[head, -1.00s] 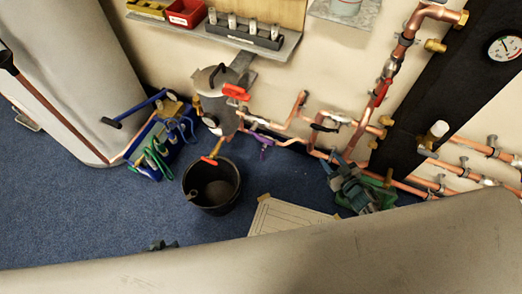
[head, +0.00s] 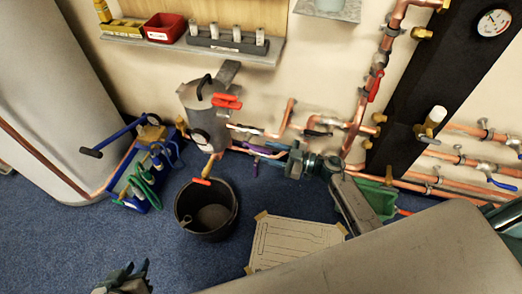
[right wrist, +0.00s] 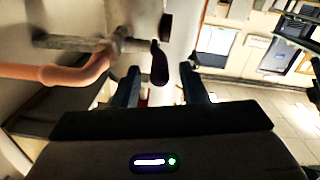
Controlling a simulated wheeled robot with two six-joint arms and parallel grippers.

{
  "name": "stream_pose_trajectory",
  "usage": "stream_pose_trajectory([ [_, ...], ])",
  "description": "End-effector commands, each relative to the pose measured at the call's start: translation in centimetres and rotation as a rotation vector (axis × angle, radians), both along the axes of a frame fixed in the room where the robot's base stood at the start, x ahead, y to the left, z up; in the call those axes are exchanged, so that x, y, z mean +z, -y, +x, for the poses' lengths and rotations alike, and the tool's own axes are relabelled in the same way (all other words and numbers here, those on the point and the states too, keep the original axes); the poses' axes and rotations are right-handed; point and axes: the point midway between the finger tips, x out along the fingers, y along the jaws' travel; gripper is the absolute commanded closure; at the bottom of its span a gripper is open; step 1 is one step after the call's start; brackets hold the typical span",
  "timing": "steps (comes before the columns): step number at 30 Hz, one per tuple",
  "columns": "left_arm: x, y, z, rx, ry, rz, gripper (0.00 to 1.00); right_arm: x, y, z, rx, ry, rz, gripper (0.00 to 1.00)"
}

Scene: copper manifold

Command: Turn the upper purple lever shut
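A purple lever (head: 256,150) sits on the copper pipework right of the grey tank, and a purple piece (head: 256,167) hangs just below it. My right gripper (head: 279,151) reaches in from the right, its fingers pointing left close to the lever. In the right wrist view its fingers (right wrist: 161,85) are apart, with a dark purple lever handle (right wrist: 159,63) showing ahead in the gap between them. I cannot tell whether they touch it. My left gripper (head: 124,275) is low at the left above the floor, away from the pipes; its opening is unclear.
Red levers (head: 227,101) and copper pipes (head: 289,115) crowd around. A black bucket (head: 190,226) and blue tool tote (head: 128,204) stand on the floor. A green bin (head: 385,199) is behind my right arm. A paper sheet (head: 300,240) lies in front.

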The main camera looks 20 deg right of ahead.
Motion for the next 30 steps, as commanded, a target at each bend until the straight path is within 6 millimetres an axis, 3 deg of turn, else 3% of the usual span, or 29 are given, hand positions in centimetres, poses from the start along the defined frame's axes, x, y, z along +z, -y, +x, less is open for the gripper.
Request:
stream_pose_trajectory([
  [7,-0.1,0.1,0.1,0.004,0.017,-0.009,0.73,-0.1,-2.4,1.8,-0.001,0.000,0.000,0.61],
  [17,-0.1,0.1,0.0,0.004,0.020,-0.011,0.73,0.0,-2.8,2.1,-0.001,0.000,-0.001,0.61],
  [18,-0.1,0.1,0.0,0.004,0.020,-0.011,0.73,0.0,-2.8,2.1,-0.001,0.000,-0.001,0.63],
  [24,-0.1,0.1,0.1,0.004,0.020,-0.011,0.73,-0.1,-2.8,2.0,0.000,-0.001,-0.001,1.00],
  [30,-0.2,0.1,0.1,0.005,0.021,-0.011,0.73,-0.1,-2.8,2.0,0.000,0.000,0.000,1.00],
])
